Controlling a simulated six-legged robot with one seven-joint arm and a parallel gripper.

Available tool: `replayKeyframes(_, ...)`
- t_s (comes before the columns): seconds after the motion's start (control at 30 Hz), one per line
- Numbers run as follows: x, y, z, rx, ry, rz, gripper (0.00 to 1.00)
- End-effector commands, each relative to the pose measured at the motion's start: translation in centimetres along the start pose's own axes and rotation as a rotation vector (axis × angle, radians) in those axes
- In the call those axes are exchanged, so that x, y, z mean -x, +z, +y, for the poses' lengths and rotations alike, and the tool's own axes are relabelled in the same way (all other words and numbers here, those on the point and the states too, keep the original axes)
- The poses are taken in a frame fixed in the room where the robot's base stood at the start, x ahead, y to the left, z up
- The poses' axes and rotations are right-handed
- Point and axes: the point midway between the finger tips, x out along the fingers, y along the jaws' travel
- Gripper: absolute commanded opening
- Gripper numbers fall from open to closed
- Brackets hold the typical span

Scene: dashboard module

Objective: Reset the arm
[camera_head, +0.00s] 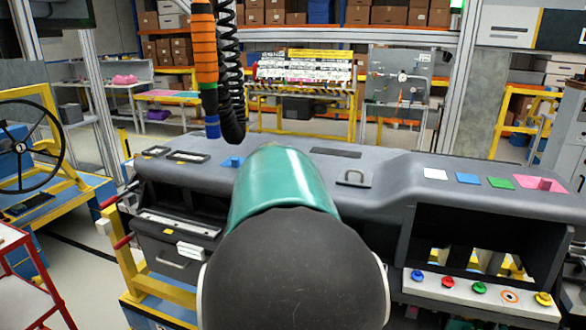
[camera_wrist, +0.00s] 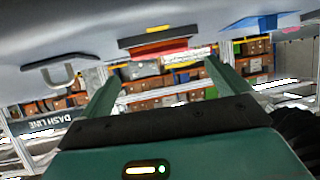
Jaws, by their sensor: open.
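My arm fills the lower middle of the head view, a black rounded joint (camera_head: 295,270) with a teal link (camera_head: 280,180) reaching over the dashboard. My gripper is hidden behind it there. In the wrist view my gripper (camera_wrist: 163,68) has two green fingers spread well apart, with nothing between them. The grey dashboard module (camera_head: 390,180) runs across the middle of the head view, and its surface (camera_wrist: 110,25) spans the top of the wrist view. A dark handle (camera_head: 354,178) on it also shows in the wrist view (camera_wrist: 58,72).
White, blue, green and pink patches (camera_head: 435,174) lie on the dashboard's right side. Coloured buttons (camera_head: 479,288) line the lower right panel. Orange and black hoses (camera_head: 205,60) hang behind the dashboard at left. A steering wheel (camera_head: 22,145) stands at far left. Shelves and work tables fill the background.

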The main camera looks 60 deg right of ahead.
Motion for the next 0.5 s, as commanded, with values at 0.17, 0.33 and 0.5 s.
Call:
replayKeyframes(0.17,0.10,-0.34,-0.31,0.000,-0.001,0.002,1.00)
replayKeyframes(0.33,-0.02,-0.41,-0.38,0.001,-0.001,0.001,1.00)
replayKeyframes(0.5,0.00,-0.39,-0.46,0.001,-0.002,0.000,1.00)
